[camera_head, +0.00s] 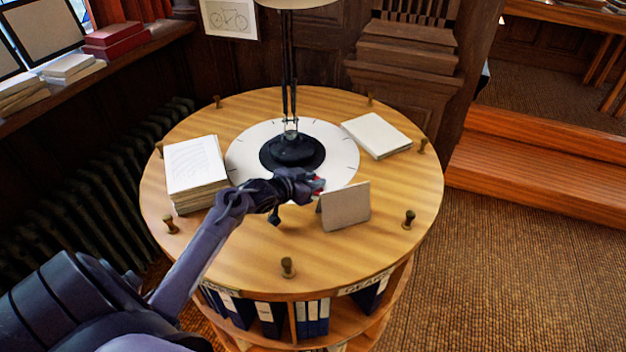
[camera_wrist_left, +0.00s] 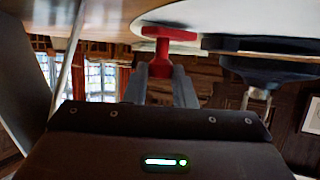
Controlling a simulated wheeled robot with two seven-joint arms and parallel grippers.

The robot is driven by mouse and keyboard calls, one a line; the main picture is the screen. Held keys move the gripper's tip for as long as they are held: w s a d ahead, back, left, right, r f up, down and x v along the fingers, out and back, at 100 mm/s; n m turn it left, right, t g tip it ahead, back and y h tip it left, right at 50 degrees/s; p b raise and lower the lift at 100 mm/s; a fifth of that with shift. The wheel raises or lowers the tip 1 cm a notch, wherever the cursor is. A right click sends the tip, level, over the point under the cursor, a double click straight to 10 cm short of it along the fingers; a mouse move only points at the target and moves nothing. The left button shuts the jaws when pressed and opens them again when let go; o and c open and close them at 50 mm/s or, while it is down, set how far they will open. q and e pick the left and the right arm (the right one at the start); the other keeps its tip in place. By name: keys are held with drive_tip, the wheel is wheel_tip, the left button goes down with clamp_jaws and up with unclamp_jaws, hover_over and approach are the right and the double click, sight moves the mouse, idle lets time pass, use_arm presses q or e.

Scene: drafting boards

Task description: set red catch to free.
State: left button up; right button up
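The red catch (camera_head: 319,184) shows as a small bit of red at the tip of my left gripper (camera_head: 312,184) in the head view, over the round table's middle. In the left wrist view the red catch (camera_wrist_left: 163,40) has a wide red head and a narrower part that reaches down between the fingers. My left gripper (camera_wrist_left: 161,84) has one finger on each side of this part, and the red fills the gap, so it looks shut on the catch. The catch stands by the edge of the white disc (camera_head: 342,165). My right gripper is not in view.
A black lamp base (camera_head: 291,152) stands on the white disc. A grey upright plate (camera_head: 346,207) is just right of the gripper. Paper stacks (camera_head: 195,165) (camera_head: 376,134) lie left and back right. Several pegs (camera_head: 288,267) ring the table (camera_head: 370,255); its front is mostly clear.

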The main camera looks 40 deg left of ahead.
use_arm(q)
clamp_jaws()
drive_tip(key=shift+w+a+b, duration=0.35)
drive_tip(key=shift+w+a, duration=0.1)
drive_tip(key=shift+a, duration=0.3)
drive_tip(key=shift+w+a+b, duration=0.35)
drive_tip(key=shift+w+a, duration=0.1)
drive_tip(key=shift+a, duration=0.3)
drive_tip(key=shift+r, duration=0.15)
drive_tip(key=o, duration=0.5)
unclamp_jaws()
drive_tip(key=o, duration=0.3)
drive_tip(key=shift+a, duration=0.1)
